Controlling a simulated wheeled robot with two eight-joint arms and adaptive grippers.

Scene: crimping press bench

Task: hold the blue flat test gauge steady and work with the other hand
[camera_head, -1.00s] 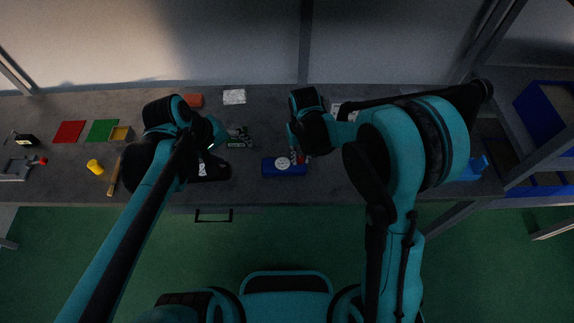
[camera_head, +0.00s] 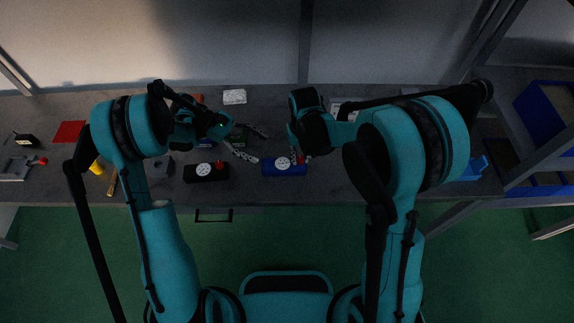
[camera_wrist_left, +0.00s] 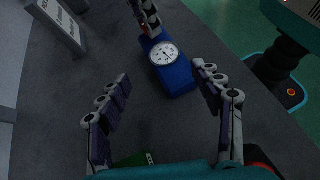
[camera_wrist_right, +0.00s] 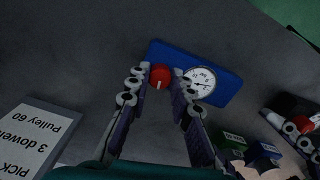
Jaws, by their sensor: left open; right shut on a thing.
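The blue flat test gauge (camera_head: 285,170), a blue block with a white dial and a red knob, lies near the bench's front edge. It also shows in the left wrist view (camera_wrist_left: 176,73) and the right wrist view (camera_wrist_right: 226,88). My right gripper (camera_head: 300,158) is over it, its fingers closed around the red knob (camera_wrist_right: 160,77). My left gripper (camera_head: 252,144) is open and empty, left of the gauge and apart from it. In the left wrist view its spread fingers (camera_wrist_left: 160,82) point toward the gauge. A similar black gauge (camera_head: 205,173) lies to the left.
Small dark boxes with green and blue tops (camera_wrist_right: 250,152) lie by my left gripper. A printed card (camera_wrist_right: 38,140) is near my right gripper. A yellow cylinder (camera_head: 96,167) and a red mat (camera_head: 69,132) are at the left.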

